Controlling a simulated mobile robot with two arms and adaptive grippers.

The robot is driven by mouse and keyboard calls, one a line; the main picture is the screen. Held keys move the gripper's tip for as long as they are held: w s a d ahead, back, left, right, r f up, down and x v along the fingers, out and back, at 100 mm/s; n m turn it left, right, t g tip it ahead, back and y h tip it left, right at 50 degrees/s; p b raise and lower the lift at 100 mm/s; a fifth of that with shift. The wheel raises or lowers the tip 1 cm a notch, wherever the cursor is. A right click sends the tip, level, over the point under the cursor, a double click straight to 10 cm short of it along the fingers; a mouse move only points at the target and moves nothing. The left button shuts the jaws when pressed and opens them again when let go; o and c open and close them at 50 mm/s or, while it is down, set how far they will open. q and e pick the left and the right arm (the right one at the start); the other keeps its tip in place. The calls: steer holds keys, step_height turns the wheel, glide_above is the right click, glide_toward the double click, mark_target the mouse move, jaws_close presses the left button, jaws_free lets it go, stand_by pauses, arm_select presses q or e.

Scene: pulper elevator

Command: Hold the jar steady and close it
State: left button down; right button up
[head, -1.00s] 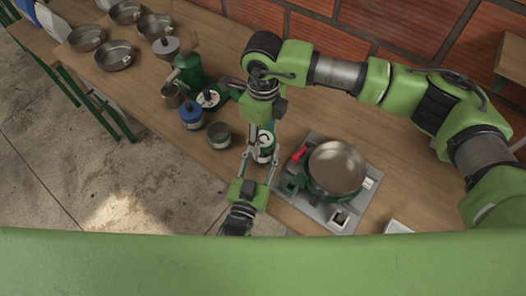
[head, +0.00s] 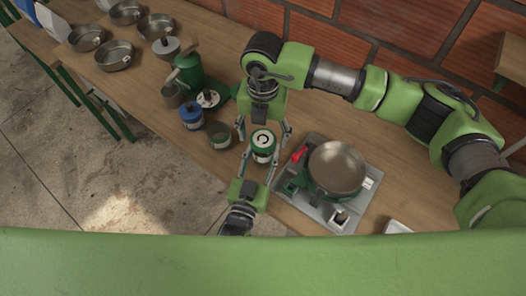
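The jar (head: 263,153) stands on the wooden table, green with a white label. A white, round lid with a dark curved mark (head: 262,139) shows on top of it. My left gripper (head: 262,160) reaches up from the bottom of the head view, with one finger on each side of the jar, seemingly gripping it. My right gripper (head: 264,130) comes down from above. Its fingers are spread wide to the left and right of the lid, apart from it. The lid's seating on the rim is too small to judge.
A scale or burner (head: 318,210) with a metal pan (head: 338,167) stands close at right. An open green jar (head: 218,135), a blue-lidded jar (head: 190,117) and a green grinder (head: 188,70) stand to the left. Several metal bowls (head: 114,55) are farther left.

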step_height(320, 180, up, 12)
stand_by(0.7)
arm_select(q)
steer(key=c, duration=1.2)
jaws_free()
steer(key=v, duration=1.2)
